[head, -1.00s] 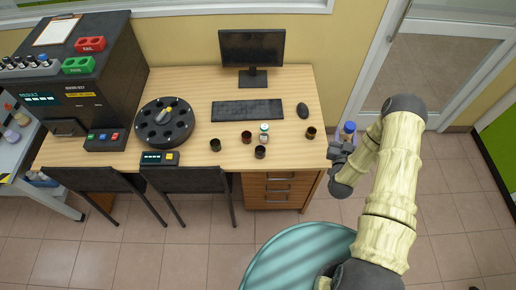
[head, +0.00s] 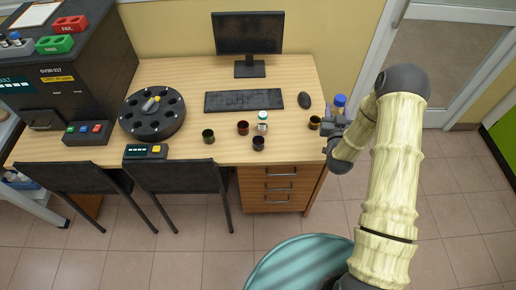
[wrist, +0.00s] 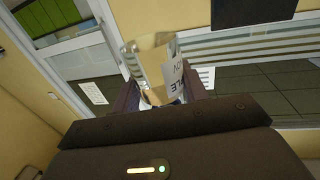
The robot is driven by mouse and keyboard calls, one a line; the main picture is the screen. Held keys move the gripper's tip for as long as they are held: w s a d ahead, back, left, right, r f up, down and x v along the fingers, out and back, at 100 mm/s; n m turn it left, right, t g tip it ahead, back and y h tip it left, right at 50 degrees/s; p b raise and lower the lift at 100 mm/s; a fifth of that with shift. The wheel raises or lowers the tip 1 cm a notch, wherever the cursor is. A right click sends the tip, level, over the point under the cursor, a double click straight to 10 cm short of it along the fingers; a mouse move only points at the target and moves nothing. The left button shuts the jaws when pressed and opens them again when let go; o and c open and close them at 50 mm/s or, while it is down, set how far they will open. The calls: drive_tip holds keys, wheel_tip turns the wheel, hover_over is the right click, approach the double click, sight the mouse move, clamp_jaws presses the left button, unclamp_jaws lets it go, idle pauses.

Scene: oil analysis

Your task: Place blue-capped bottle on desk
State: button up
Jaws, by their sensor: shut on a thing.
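The blue-capped bottle (head: 338,106) is held upright in my gripper (head: 335,122), at the right edge of the desk (head: 300,149). In the head view its blue cap is on top. In the wrist view the bottle (wrist: 155,66) stands between the two fingers of my gripper (wrist: 160,92), with a white printed label on its side. The fingers are shut on it. The head view does not clearly show whether the bottle is over the desk top or just beside it.
Several small dark cups, one of them (head: 314,122) close to the bottle, and a green-capped bottle (head: 262,121) stand on the desk. A keyboard (head: 243,101), mouse (head: 304,101), monitor (head: 248,36) and round black carousel (head: 152,115) are there too. Two chairs (head: 178,176) stand in front.

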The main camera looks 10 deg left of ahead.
drive_tip(key=a+f+n+y+b, duration=0.1)
drive_tip(key=a+f+b, duration=0.2)
drive_tip(key=b, duration=1.3)
drive_tip(key=a+f+n+y+b, duration=0.1)
drive_tip(key=a+f+y+b, duration=0.1)
drive_tip(key=a+b, duration=0.7)
drive_tip(key=s+f+b, duration=0.1)
drive_tip(key=b, duration=0.6)
drive_tip(key=shift+a+f+g, duration=0.25)
drive_tip(key=shift+a+g, duration=0.05)
drive_tip(key=shift+a, duration=0.1)
drive_tip(key=shift+w+f+b, duration=0.1)
drive_tip(key=shift+f+b, duration=0.9)
drive_tip(key=shift+f, duration=2.1)
drive_tip(key=shift+f, duration=0.1)
drive_tip(key=shift+f+b, duration=0.55)
drive_tip(key=shift+f, duration=1.25)
